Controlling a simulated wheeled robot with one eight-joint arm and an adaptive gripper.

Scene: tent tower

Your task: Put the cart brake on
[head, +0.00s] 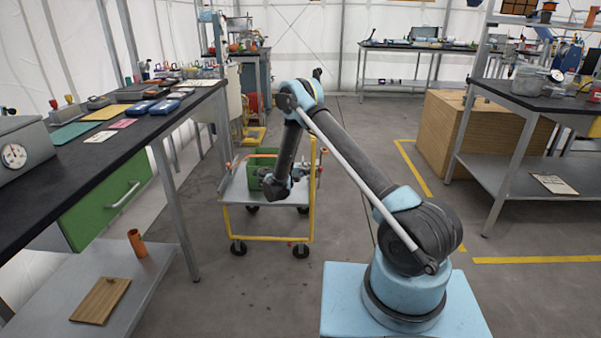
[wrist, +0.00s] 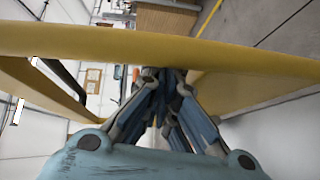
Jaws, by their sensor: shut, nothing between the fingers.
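The cart (head: 270,238) stands on the floor in the middle of the head view, with a grey deck, yellow tube frame and dark wheels. A green crate (head: 262,163) sits on its deck, partly behind my arm. My gripper (head: 302,170) is over the cart, near its right yellow upright, small and partly hidden by my wrist. In the wrist view my gripper (wrist: 165,85) is shut and empty. A wide yellow bar (wrist: 160,42) crosses close at the fingertips; I cannot tell whether they touch it. I cannot make out the brake clearly in either view.
A long dark workbench (head: 110,125) with instruments stands at the left, close to the cart. A wooden crate (head: 455,135) and another bench (head: 540,100) stand at the right. The floor between the cart and the right bench is clear.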

